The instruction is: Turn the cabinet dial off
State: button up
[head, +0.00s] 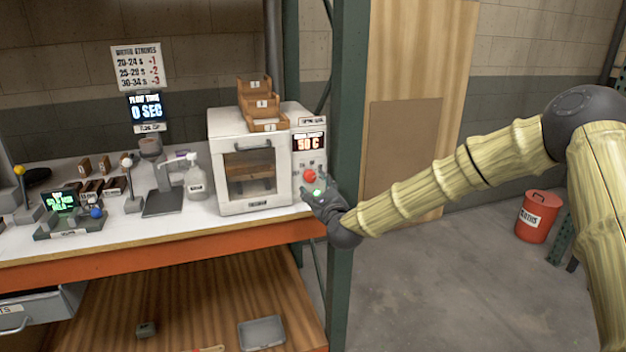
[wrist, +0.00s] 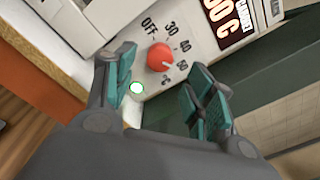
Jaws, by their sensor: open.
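The white cabinet (head: 226,190) stands at the right end of the bench, with a display reading 50 C (head: 309,143). Its red dial (head: 309,176) is on the panel below the display. In the wrist view the dial (wrist: 160,57) is ringed by the marks OFF, 30, 40 and 50, and its pale pointer is turned toward the 50 side, away from OFF. My gripper (head: 318,191) is in front of the panel, just below the dial. In the wrist view my gripper (wrist: 165,90) is open and empty, its teal fingers apart on either side below the dial, not seen touching it.
A green rack post (head: 349,120) stands close to the right of the cabinet. Small wooden trays (head: 262,105) sit on the cabinet's top. A spray bottle (head: 195,178) and a stand (head: 165,200) are to its left. Open floor lies right, with a red bin (head: 537,218) farther back.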

aim_at(312, 179)
jog(key=shift+p+x, duration=0.3)
jog(key=shift+x, duration=2.1)
jog(key=c, duration=1)
